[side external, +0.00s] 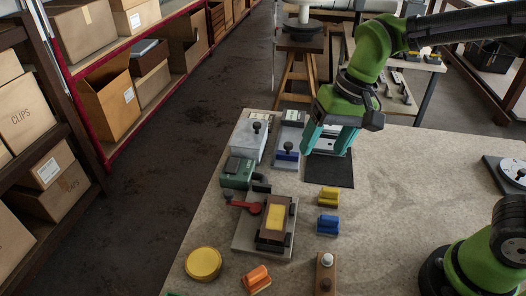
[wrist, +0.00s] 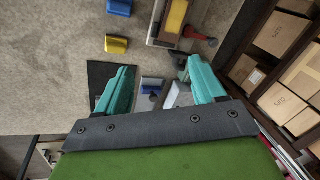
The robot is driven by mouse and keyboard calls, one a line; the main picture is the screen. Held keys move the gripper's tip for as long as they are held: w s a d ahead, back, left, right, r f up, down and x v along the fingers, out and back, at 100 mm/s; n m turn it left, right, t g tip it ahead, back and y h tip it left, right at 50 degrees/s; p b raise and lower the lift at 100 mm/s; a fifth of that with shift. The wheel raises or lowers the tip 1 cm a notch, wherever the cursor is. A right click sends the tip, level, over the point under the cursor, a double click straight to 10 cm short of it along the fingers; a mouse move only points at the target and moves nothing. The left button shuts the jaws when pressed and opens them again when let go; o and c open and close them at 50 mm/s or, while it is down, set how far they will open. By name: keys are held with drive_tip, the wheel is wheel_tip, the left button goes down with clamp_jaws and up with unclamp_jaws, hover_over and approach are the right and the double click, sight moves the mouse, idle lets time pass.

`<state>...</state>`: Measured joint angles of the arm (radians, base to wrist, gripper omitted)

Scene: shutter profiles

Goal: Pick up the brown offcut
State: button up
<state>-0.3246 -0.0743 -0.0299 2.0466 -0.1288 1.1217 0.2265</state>
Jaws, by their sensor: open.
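No loose brown piece shaped like the other small profile pieces shows clearly. Brown shows on a yellow-topped block (side external: 276,215) in a grey fixture, also in the wrist view (wrist: 176,16), and on a brown bar (side external: 325,278) with a pale knob at the front edge. I cannot tell whether either is the brown offcut. My gripper (side external: 329,147) is open and empty, with teal fingers above the far part of the table near a dark mat (side external: 330,174). In the wrist view my gripper (wrist: 158,76) has a wide gap between its fingers.
A yellow piece (side external: 329,196), a blue piece (side external: 327,225) and an orange piece (side external: 257,279) lie apart on the table. A grey box (side external: 246,141), a blue-topped fixture (side external: 287,153) and a green tool (side external: 237,174) stand left. The table's right middle is clear.

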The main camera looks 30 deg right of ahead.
drive_tip(key=w+a+f+m+g+h, duration=0.1)
drive_tip(key=w+a+f+m+g, duration=0.15)
drive_tip(key=w+a, duration=0.35)
drive_tip(key=m, duration=0.3)
hover_over(276, 212)
wheel_tip(276, 212, down, 11)
drive_tip(key=shift+a+r, duration=0.1)
drive_tip(key=shift+a, duration=0.05)
drive_tip(key=shift+s+a+f, duration=0.1)
drive_tip(key=shift+s+f, duration=0.05)
drive_tip(key=shift+f, duration=0.75)
drive_tip(key=shift+s+a+f, duration=0.1)
drive_tip(key=shift+s+f, duration=0.05)
drive_tip(key=shift+f, duration=0.75)
drive_tip(key=shift+s+f, duration=0.15)
drive_tip(key=shift+f, duration=0.75)
drive_tip(key=shift+c, duration=0.3)
drive_tip(key=c, duration=0.8)
drive_tip(key=shift+o, duration=0.2)
drive_tip(key=shift+r, duration=0.1)
